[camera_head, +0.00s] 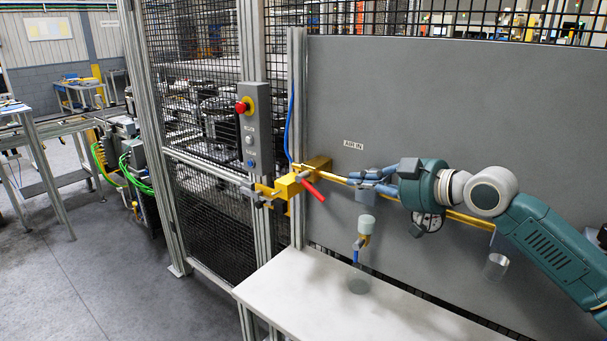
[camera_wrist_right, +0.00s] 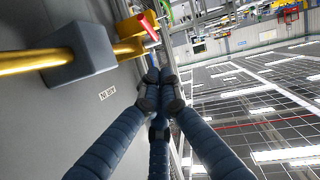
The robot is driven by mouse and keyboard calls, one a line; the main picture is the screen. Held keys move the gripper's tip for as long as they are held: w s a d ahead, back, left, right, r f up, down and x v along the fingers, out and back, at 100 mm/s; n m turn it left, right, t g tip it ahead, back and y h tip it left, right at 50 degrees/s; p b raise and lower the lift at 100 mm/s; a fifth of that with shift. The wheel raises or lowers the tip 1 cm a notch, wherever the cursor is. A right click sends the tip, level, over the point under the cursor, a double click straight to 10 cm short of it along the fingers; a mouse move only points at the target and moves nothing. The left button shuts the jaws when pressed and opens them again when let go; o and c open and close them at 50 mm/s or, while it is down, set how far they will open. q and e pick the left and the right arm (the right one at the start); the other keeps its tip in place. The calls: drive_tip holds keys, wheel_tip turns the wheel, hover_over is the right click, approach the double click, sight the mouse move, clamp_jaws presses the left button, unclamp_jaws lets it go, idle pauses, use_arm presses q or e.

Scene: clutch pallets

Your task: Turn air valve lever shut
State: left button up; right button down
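The air valve has a yellow body (camera_head: 288,188) on a yellow pipe beside the fence post, left of the grey panel. Its red lever (camera_head: 313,190) sticks out down and to the right, at an angle to the pipe. The lever also shows at the top of the right wrist view (camera_wrist_right: 149,23). My right gripper (camera_head: 353,177) is in front of the panel, right of the lever and apart from it. Its blue fingers point left and their tips (camera_wrist_right: 160,88) come together with nothing visible between them. My left gripper is not in view.
A grey block (camera_wrist_right: 82,55) sits on the pipe close to my right gripper. A gauge (camera_head: 428,223) hangs below the pipe. A white table (camera_head: 330,300) stands below. A control box with a red button (camera_head: 241,107) is on the fence post at left.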

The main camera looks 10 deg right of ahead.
drive_tip(key=p, duration=0.5)
approach(309, 187)
wheel_tip(309, 187, up, 3)
drive_tip(key=w+a, duration=0.2)
drive_tip(key=f, duration=0.1)
drive_tip(key=w+f+p, duration=0.2)
drive_tip(key=f, duration=0.1)
drive_tip(key=shift+w+a+f, duration=0.1)
drive_tip(key=shift+a, duration=0.1)
drive_tip(key=shift+f, duration=0.1)
